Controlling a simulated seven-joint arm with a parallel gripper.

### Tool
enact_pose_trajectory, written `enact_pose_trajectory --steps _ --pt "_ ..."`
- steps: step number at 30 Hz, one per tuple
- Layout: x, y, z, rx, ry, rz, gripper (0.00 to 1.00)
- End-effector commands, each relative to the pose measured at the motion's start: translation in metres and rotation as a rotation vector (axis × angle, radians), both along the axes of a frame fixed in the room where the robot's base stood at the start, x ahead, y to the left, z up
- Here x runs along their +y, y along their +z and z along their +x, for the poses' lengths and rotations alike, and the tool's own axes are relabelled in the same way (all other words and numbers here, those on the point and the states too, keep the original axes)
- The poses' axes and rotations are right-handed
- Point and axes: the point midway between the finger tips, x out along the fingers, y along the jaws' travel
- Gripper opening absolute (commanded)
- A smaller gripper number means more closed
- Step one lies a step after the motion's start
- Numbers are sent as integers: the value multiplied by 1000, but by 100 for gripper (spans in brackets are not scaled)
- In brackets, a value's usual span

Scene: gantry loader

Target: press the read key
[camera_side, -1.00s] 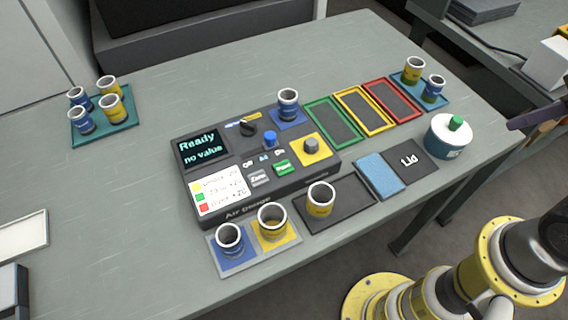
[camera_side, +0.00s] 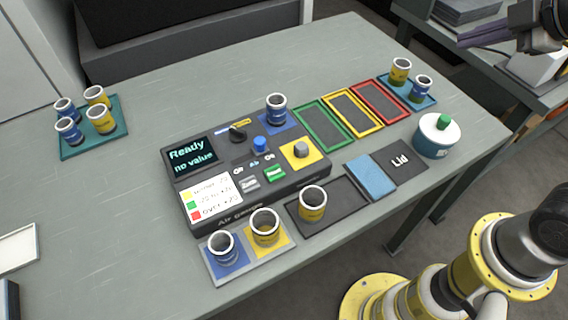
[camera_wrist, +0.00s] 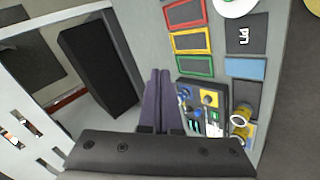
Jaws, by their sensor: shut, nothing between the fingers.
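The air gauge (camera_side: 207,214) is a dark box on the grey bench. Its screen (camera_side: 191,155) reads "Ready" and "no value". The green key (camera_side: 274,174), with small white lettering, looks like the read key; a grey key (camera_side: 250,184) is beside it. The gauge also shows in the wrist view (camera_wrist: 222,92), where single keys are too small to read. My gripper (camera_side: 462,42) is at the far upper right in the side view, well away from the gauge. Its purple fingers (camera_wrist: 160,74) are together and empty in the wrist view.
Yellow and blue cups stand in front. Green, yellow and red trays (camera_side: 379,103) lie right.

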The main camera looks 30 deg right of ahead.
Motion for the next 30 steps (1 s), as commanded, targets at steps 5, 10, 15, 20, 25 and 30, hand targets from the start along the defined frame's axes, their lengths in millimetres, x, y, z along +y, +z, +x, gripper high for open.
enact_pose_trajectory --steps 5,10,15,20,25,30 --pt "44 7 58 -70 383 -305 0" --pt "108 -3 100 -149 732 -567 0" --pt "177 -29 119 -224 1013 -749 0" --pt "238 -63 116 -268 1211 -836 0" --pt "281 -101 99 -260 1336 -844 0" --pt "301 -121 81 -244 1404 -843 0"
